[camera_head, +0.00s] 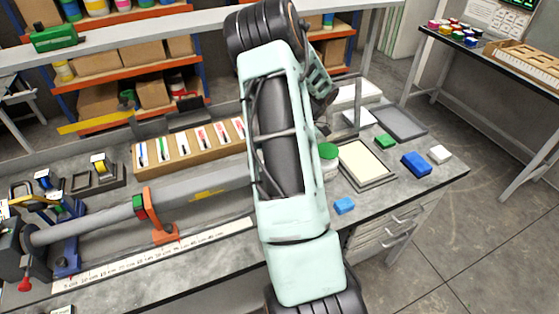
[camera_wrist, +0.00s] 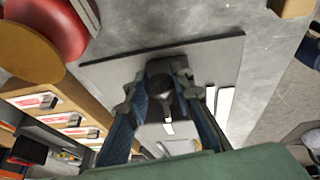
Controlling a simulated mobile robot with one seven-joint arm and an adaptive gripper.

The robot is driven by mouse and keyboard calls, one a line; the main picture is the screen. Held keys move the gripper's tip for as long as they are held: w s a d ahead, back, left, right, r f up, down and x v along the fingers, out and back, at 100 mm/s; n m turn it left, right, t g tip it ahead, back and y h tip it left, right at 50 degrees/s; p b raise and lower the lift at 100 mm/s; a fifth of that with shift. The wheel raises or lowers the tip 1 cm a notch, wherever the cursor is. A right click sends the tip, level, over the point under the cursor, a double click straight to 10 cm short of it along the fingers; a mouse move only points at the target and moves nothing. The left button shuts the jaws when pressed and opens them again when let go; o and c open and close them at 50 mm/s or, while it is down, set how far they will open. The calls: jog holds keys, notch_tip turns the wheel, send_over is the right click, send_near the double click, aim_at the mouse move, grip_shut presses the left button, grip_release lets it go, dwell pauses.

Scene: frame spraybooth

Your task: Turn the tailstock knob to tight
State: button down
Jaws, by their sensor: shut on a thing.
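My gripper (camera_wrist: 159,84) shows in the wrist view with its two blue-padded fingers closed around a dark, rounded thing (camera_wrist: 161,88). I cannot tell for sure that this thing is the tailstock knob. In the head view my arm crosses the middle of the bench and hides most of the gripper and what it holds. A grey tube (camera_head: 100,223) lies along the bench, held by a blue post (camera_head: 66,245) and an orange support (camera_head: 160,216). The tube's right end is hidden behind my arm.
A cardboard box of labelled packets (camera_head: 188,163) stands behind the tube. The floor at the right is clear.

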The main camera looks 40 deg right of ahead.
jog(key=shift+g, duration=0.5)
dwell(0.3)
jog(key=c, duration=1.7)
grip_release()
jog(key=shift+y, duration=0.3)
jog(key=v, duration=1.2)
jog(key=shift+w, duration=0.15)
jog(key=shift+a, duration=0.1)
